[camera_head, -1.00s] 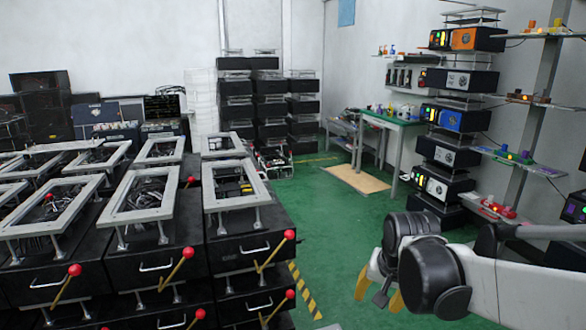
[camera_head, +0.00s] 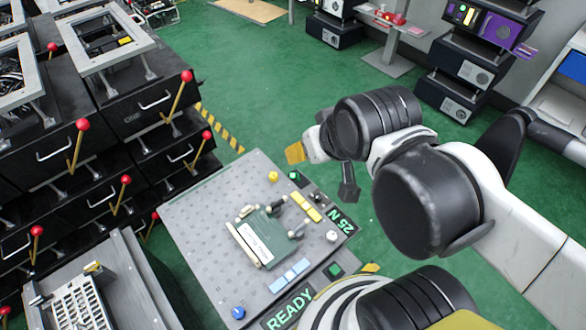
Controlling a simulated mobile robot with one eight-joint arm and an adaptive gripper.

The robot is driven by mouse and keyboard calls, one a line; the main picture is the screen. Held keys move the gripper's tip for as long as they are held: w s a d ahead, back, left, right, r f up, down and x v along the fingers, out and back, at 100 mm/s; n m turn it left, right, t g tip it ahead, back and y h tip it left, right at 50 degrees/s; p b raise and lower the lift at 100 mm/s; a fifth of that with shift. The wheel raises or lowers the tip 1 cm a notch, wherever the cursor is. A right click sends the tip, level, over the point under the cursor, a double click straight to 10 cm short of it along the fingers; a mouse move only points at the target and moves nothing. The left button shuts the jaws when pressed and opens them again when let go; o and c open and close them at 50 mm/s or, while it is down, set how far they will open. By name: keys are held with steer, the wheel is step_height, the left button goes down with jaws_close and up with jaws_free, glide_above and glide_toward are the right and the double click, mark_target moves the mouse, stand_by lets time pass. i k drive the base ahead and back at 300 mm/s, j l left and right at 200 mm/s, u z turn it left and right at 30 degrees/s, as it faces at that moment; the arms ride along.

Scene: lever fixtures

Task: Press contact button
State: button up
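A grey panel (camera_head: 195,205) stands low in front of me, with the glowing texts "25 N" and "READY" along its right and near edges. A green plate (camera_head: 262,237) with small levers sits at its middle. Round knobs stand near its corners: yellow (camera_head: 273,176), white (camera_head: 331,236) and blue (camera_head: 238,312). Small green squares (camera_head: 295,175) sit by the displays. None is readably marked as the contact button. My gripper (camera_head: 322,165) hangs above and beyond the panel's far right corner, apart from it. One yellow finger shows; the other is hidden, so its opening is unclear.
Black lever boxes (camera_head: 150,105) with red-balled yellow levers stack close on the left. A grey fixture with a white grid (camera_head: 80,305) is at the lower left. Equipment stacks (camera_head: 465,60) stand at the back right. Green floor (camera_head: 260,90) beyond the panel is clear.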

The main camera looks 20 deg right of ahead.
mark_target(335, 269)
steer(key=k+l, duration=0.2)
steer(key=k, duration=0.2)
steer(key=k+l+u, duration=0.1)
steer(key=k+l, duration=0.15)
steer(key=k, duration=0.2)
